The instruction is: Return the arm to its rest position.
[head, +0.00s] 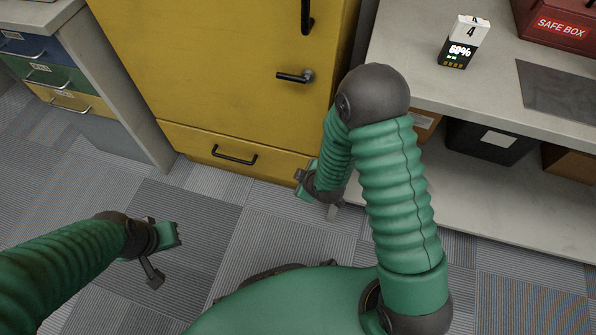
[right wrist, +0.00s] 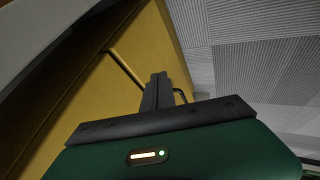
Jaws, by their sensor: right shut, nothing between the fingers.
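My right arm, green and ribbed, rises from the lower right of the head view and bends at a dark elbow (head: 375,92). Its forearm hangs down behind the upper arm. My right gripper (head: 332,211) points down in front of the yellow cabinet's drawer. In the right wrist view its dark fingers (right wrist: 157,91) are together with nothing between them. My left arm comes in from the left, and my left gripper (head: 153,272) is over the carpet, holding nothing visible. Its finger opening is too unclear to judge.
A yellow cabinet (head: 215,70) with black handles stands ahead. Bins (head: 490,140) sit beneath. Coloured drawers (head: 55,80) are at left. Carpet between is clear.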

